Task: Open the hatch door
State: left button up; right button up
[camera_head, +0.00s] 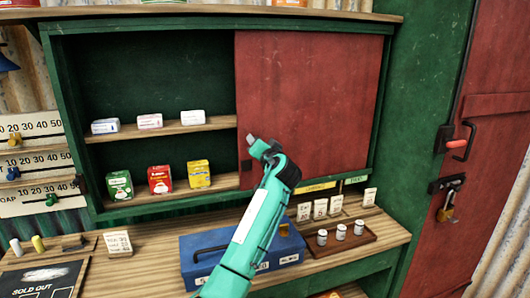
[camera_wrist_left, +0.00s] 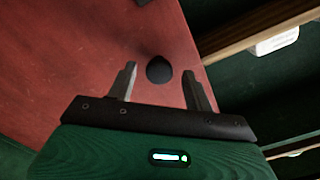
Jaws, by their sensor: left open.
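The hatch door (camera_head: 315,95) is a red sliding panel covering the right part of a green cabinet; the left part stands uncovered. Its round dark knob (camera_wrist_left: 158,69) shows in the left wrist view, between and just beyond my finger tips. My left gripper (camera_head: 258,143) is in front of the door's left edge in the head view, its arm rising from the bottom. In the left wrist view the left gripper (camera_wrist_left: 165,85) is open, its two fingers apart on either side of the knob. Whether they touch it I cannot tell. My right gripper is not in view.
Small boxes stand on the cabinet shelves (camera_head: 165,130) at left. On the counter (camera_head: 150,265) below are a blue cash box (camera_head: 200,248) and a wooden tray (camera_head: 330,245) with small jars. A larger red door (camera_head: 495,140) with a padlock (camera_head: 446,214) is at right.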

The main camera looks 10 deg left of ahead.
pick_arm(q)
jog(key=b+v, duration=0.2)
jog(key=v, duration=1.1)
jog(key=shift+s+b, duration=0.25)
jog(key=shift+b, duration=0.15)
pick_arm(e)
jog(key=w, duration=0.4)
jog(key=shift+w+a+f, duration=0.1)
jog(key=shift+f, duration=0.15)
pick_arm(q)
jog(key=shift+d, duration=0.1)
jog(key=shift+f, duration=0.1)
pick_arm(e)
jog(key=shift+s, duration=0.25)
